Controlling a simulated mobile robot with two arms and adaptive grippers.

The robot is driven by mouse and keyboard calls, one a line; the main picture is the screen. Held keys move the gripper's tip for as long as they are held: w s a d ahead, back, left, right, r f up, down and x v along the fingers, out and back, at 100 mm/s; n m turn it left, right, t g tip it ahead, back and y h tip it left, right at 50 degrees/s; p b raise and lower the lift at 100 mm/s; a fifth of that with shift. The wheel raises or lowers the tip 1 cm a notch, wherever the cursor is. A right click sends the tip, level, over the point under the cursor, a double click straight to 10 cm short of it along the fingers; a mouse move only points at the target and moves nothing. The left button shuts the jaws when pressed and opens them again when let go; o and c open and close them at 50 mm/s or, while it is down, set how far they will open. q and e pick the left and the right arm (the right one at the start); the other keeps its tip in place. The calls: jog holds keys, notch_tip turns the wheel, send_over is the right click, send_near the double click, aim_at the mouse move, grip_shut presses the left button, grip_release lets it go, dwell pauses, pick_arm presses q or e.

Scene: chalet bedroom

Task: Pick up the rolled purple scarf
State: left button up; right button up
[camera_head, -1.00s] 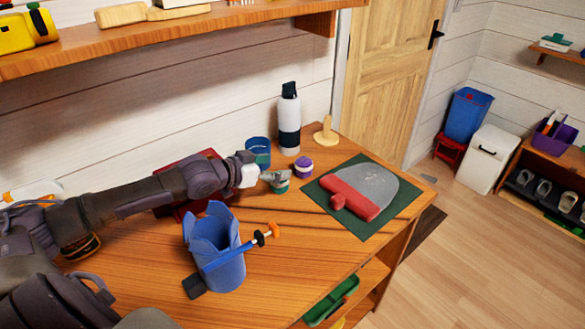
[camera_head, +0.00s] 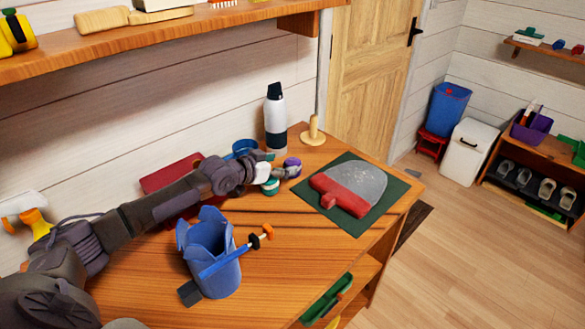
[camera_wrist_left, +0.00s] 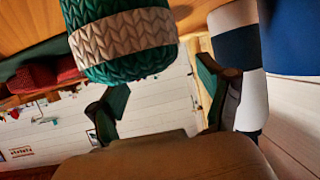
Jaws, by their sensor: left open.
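The rolled purple scarf (camera_head: 292,167) is a small upright purple roll with a pale band, on the wooden desk in the head view. My left gripper (camera_head: 279,170) is just left of it, with its fingertips close to the roll; I cannot tell whether they touch. In the left wrist view the left gripper (camera_wrist_left: 163,100) has its two fingers apart with nothing between them. A green knitted roll with a beige band (camera_wrist_left: 123,40) looms large there, and no purple roll shows. The green roll (camera_head: 270,187) stands just in front of the gripper in the head view.
A white and dark bottle (camera_head: 275,120) and a blue cup (camera_head: 244,147) stand behind the gripper. A green mat (camera_head: 344,222) with a grey and red object (camera_head: 350,187) lies to the right. A blue pot (camera_head: 212,262) stands in front of my arm. A shelf (camera_head: 150,42) hangs above.

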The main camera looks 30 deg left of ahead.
aim_at(289, 163)
pick_arm(q)
jog(key=x, duration=0.4)
jog(key=shift+w+d+f, duration=0.1)
jog(key=c, duration=1.2)
